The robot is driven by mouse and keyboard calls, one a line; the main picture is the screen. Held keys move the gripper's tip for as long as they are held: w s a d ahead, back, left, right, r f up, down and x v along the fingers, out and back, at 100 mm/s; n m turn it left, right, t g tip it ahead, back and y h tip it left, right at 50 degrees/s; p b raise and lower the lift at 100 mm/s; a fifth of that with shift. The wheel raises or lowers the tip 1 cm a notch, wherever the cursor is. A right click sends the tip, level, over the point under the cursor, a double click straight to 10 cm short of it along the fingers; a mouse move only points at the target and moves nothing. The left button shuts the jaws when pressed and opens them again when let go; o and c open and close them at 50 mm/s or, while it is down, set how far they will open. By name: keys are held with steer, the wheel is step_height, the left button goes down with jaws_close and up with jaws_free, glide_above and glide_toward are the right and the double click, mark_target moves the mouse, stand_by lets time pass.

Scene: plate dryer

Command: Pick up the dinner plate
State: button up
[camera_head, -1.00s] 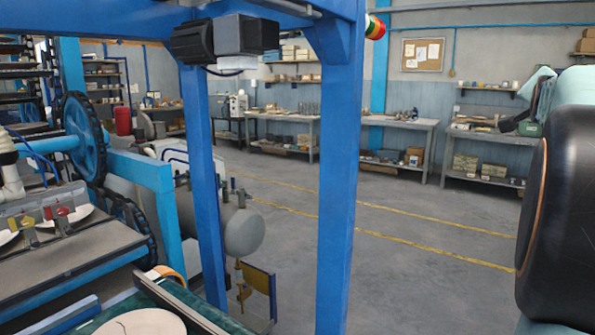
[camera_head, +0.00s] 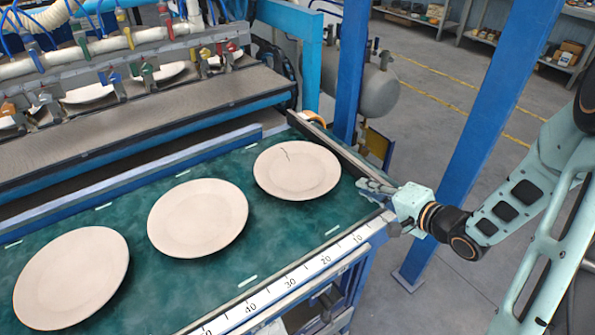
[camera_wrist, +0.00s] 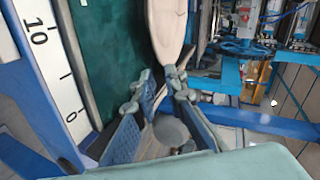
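Three pale round plates lie flat in a row on a green belt. The right plate (camera_head: 297,172) has a dark crack-like line near its far rim. The middle plate (camera_head: 198,218) and the left plate (camera_head: 71,278) look whole. My gripper (camera_head: 366,186) is at the belt's right end, just right of the right plate and apparently apart from it. In the wrist view my gripper (camera_wrist: 160,74) has its fingers apart with nothing clearly held. The edge of a plate (camera_wrist: 167,25) lies just beyond the fingertips; whether it touches them is unclear.
The green belt (camera_head: 130,215) has a numbered white ruler (camera_head: 300,275) along its near edge. A dark rail (camera_head: 345,145) borders its right end. A blue post (camera_head: 490,100) stands behind my arm. A machine with hoses (camera_head: 150,65) fills the back left.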

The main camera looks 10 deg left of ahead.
mark_target(333, 183)
steer(key=shift+g+y, duration=0.4)
steer(key=shift+y, duration=0.1)
steer(key=a, duration=0.1)
steer(key=s+a+f, duration=0.1)
steer(key=a, duration=0.1)
steer(key=shift+s+a+f, duration=0.1)
steer(key=shift+s+f, duration=0.25)
steer(key=shift+f, duration=0.05)
steer(key=b+x, duration=0.1)
steer(key=x, duration=0.3)
steer(key=shift+w+d+b+x, duration=0.1)
steer(key=shift+w+b+x, duration=0.05)
steer(key=shift+x, duration=0.85)
steer(key=shift+w+d+b+x, duration=0.1)
steer(key=shift+w+d+x, duration=0.05)
steer(key=shift+x, duration=0.85)
steer(key=shift+w+d+b+x, duration=0.1)
steer(key=shift+w+b+x, duration=0.05)
steer(key=shift+x, duration=0.85)
jaws_close()
steer(key=shift+r, duration=0.2)
